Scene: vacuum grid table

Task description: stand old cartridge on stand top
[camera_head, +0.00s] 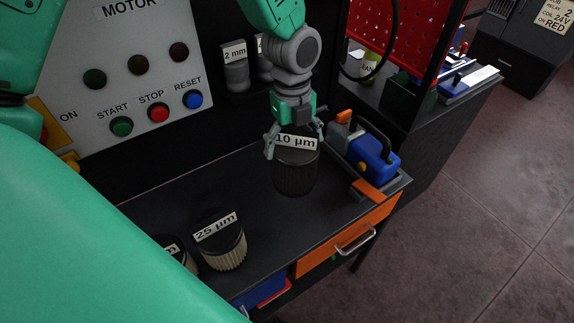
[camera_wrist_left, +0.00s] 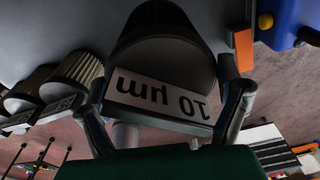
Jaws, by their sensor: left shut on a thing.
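The old cartridge (camera_head: 296,175) is a dark cylinder with a white "10 µm" label. My left gripper (camera_head: 293,139) is shut on its top end, one finger on each side. In the left wrist view the cartridge (camera_wrist_left: 165,60) is between the fingers of the gripper (camera_wrist_left: 168,100), its label upside down. The cartridge is upright in the head view, over the right part of the dark stand top (camera_head: 165,200). I cannot tell whether its base touches the surface. My right gripper is not in view.
A "25 µm" pale pleated cartridge (camera_head: 225,252) and another pale one (camera_head: 178,252) stand at the stand's near left. A blue toolbox-like item (camera_head: 375,155) is close right of the held cartridge. A button panel (camera_head: 130,70) rises behind. The middle of the top is clear.

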